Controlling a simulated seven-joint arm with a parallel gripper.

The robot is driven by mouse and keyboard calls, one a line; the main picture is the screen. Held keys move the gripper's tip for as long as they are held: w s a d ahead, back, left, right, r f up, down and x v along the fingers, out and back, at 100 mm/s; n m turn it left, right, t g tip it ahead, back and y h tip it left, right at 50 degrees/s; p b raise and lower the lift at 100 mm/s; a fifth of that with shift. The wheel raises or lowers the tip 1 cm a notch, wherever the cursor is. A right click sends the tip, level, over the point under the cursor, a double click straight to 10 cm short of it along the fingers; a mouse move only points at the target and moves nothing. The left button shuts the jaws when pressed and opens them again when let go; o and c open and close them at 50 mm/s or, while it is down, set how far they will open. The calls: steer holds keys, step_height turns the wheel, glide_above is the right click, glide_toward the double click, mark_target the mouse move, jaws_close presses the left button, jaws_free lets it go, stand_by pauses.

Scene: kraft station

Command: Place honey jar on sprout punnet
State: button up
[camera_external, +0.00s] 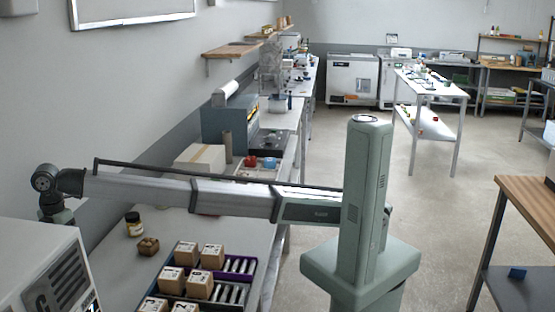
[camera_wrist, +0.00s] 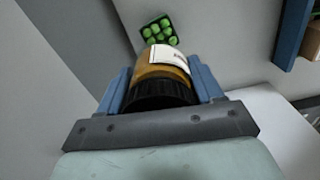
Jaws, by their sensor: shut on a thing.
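In the wrist view my gripper (camera_wrist: 160,84) is shut on the honey jar (camera_wrist: 160,72), an amber jar with a black lid and a white label. The lid faces the camera, and a blue finger lies on each side of the jar. The sprout punnet (camera_wrist: 159,29), a small dark tray with round green clumps, shows past the far end of the jar. In the external view my gripper is hidden behind the pale machine at the lower left.
In the external view a small jar (camera_external: 134,225) and a brown item (camera_external: 148,246) stand on the bench. The pale machine (camera_external: 45,275) blocks the lower left. A blue edge (camera_wrist: 292,40) shows at the wrist view's right.

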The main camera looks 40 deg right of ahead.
steer(key=shift+f, duration=5)
steer(key=shift+f, duration=0.1)
steer(key=o, duration=1.3)
step_height(320, 180, up, 12)
steer(key=shift+r, duration=0.1)
